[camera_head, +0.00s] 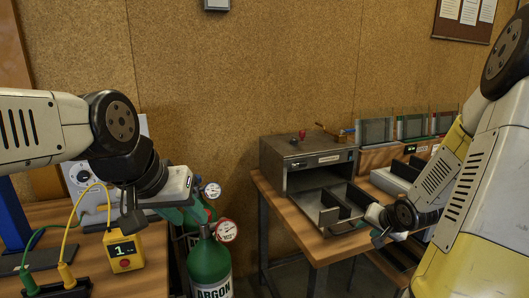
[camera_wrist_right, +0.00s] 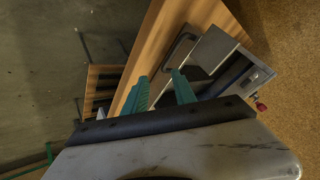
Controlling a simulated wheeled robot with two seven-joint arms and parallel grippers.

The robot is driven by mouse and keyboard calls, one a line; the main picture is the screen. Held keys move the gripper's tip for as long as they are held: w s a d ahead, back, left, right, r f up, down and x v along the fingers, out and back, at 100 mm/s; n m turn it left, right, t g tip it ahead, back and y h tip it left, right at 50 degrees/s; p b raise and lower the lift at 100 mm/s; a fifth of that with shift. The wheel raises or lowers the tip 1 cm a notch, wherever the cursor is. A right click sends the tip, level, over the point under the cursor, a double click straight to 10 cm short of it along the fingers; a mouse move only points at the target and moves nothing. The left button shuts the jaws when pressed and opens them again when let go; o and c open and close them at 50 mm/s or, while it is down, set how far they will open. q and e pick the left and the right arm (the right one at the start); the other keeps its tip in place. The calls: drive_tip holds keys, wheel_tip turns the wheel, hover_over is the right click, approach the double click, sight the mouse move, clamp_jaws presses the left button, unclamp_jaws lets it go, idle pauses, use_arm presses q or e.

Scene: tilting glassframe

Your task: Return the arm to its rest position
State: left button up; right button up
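My right arm comes in from the right in the head view, and its gripper (camera_head: 378,240) is low beside the front of the pulled-out tray (camera_head: 338,229). In the right wrist view the two teal fingers of the right gripper (camera_wrist_right: 159,80) stand apart with nothing between them. The tray handle (camera_wrist_right: 180,52) shows just beyond the fingertips. My left arm comes in from the left, and its gripper (camera_head: 155,214) hangs over the gap beside the left table, near the green gas cylinder. Its finger spacing is not clear.
The grey oven-like box (camera_head: 310,157) stands on a wooden table (camera_head: 292,213). The argon cylinder (camera_head: 208,263) with gauges stands between the tables. A yellow meter (camera_head: 124,250) with cables is on the left table. Glass panels (camera_head: 412,127) stand at the back right.

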drive_tip(key=s+a+r+n+g+h, duration=0.1)
drive_tip(key=s+a+r+n, duration=0.2)
drive_tip(key=r, duration=0.4)
drive_tip(key=s+a+r+h, duration=0.1)
drive_tip(key=s+a+r, duration=0.3)
drive_tip(key=r, duration=0.3)
drive_tip(key=s+a+r+n+g+y, duration=0.1)
drive_tip(key=s+a+r+n+y, duration=0.2)
drive_tip(key=s+a, duration=0.7)
drive_tip(key=s+r+n, duration=0.1)
drive_tip(key=s+r, duration=0.1)
drive_tip(key=s, duration=0.1)
drive_tip(key=shift+a+r+g+y, duration=0.25)
drive_tip(key=shift+r+g+y, duration=0.05)
drive_tip(key=shift+y, duration=0.1)
drive_tip(key=shift+d, duration=0.1)
